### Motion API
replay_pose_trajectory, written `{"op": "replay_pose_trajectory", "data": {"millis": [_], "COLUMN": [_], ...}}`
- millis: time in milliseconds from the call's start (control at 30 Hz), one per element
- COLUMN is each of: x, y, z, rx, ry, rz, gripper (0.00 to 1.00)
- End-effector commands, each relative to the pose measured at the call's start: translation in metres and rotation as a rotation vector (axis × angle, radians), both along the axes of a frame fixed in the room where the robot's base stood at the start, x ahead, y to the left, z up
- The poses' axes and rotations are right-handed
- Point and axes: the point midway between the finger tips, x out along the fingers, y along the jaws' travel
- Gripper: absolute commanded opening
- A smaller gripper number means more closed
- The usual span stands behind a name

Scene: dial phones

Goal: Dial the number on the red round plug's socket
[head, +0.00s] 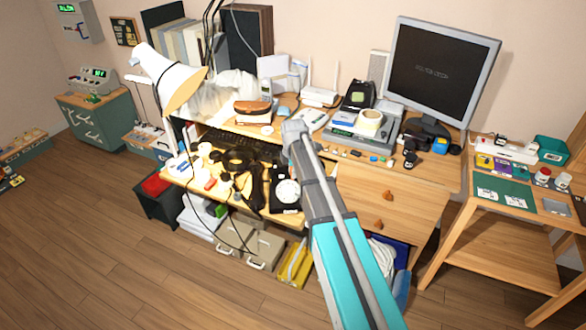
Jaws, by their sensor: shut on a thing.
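A black dial phone (287,192) with a round white dial lies at the front of the desk's low pull-out shelf, left of my arm. Dark coiled cords or phone parts (238,170) lie to its left, too tangled to tell apart. A small red item (210,184) lies on the shelf's left part; I cannot tell whether it is the red round plug. No socket or number is legible. My gripper (293,130), at the end of my grey and teal arm, is above the desk, behind the phone. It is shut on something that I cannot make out.
A dark keyboard (240,143) lies behind the cords. A white lamp (170,76) leans over the desk's left side. A wooden side table (510,210) is further right.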

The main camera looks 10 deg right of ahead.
Motion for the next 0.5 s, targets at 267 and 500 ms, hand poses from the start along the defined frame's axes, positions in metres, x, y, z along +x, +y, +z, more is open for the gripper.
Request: {"op": "replay_pose_trajectory", "data": {"millis": [267,500], "x": [0.018,0.0176], "y": [-0.0066,-0.0069], "z": [0.0004,0.0001], "rx": [0.0,0.0], "ry": [-0.023,-0.022], "rz": [-0.026,-0.025], "gripper": [0.0,0.0]}}
